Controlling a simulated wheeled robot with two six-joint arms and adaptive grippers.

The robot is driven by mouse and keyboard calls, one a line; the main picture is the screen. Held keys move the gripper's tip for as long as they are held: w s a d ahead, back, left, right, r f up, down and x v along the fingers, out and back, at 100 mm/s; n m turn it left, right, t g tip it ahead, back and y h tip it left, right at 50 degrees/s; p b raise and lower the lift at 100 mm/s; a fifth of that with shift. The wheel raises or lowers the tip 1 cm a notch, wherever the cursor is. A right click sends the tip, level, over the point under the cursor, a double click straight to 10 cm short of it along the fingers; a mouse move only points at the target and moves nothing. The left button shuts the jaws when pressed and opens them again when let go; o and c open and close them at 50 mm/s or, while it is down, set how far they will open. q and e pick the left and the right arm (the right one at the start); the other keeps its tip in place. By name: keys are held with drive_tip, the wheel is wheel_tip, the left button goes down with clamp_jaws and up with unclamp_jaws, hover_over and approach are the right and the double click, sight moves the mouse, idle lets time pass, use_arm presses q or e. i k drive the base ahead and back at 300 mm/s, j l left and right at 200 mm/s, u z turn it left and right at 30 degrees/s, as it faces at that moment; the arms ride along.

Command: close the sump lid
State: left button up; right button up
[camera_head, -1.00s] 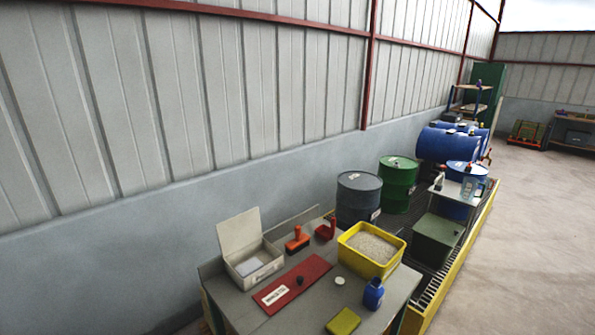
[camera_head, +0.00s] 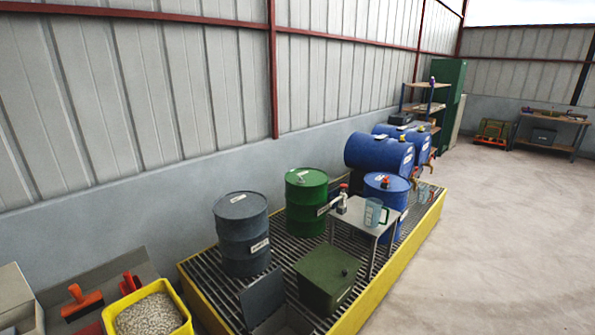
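A dark grey flat panel (camera_head: 264,297), which looks like the sump lid, stands raised and tilted at the near end of the grated platform. Beside its lower edge is a grey box-like part (camera_head: 288,324), cut off by the bottom of the picture, so its inside is mostly hidden. The platform has a dark slatted grating and a yellow rim (camera_head: 395,272). Neither of my grippers is in view.
On the platform stand a grey drum (camera_head: 242,235), a green drum (camera_head: 306,203), a green box (camera_head: 327,278) and a small metal table (camera_head: 357,217) with a jug (camera_head: 374,212). Blue drums (camera_head: 378,154) lie behind. Open floor (camera_head: 490,240) lies to the right.

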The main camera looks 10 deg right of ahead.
sight(265, 294)
drive_tip(key=i+l, duration=0.4)
drive_tip(key=l, duration=0.25)
drive_tip(key=i+l+z, duration=0.1)
drive_tip(key=i+l, duration=0.35)
drive_tip(key=l, duration=0.15)
drive_tip(key=i+l, duration=0.4)
drive_tip(key=l, duration=0.25)
drive_tip(key=i+l+z, duration=0.1)
drive_tip(key=i+l, duration=0.35)
drive_tip(key=l, duration=0.15)
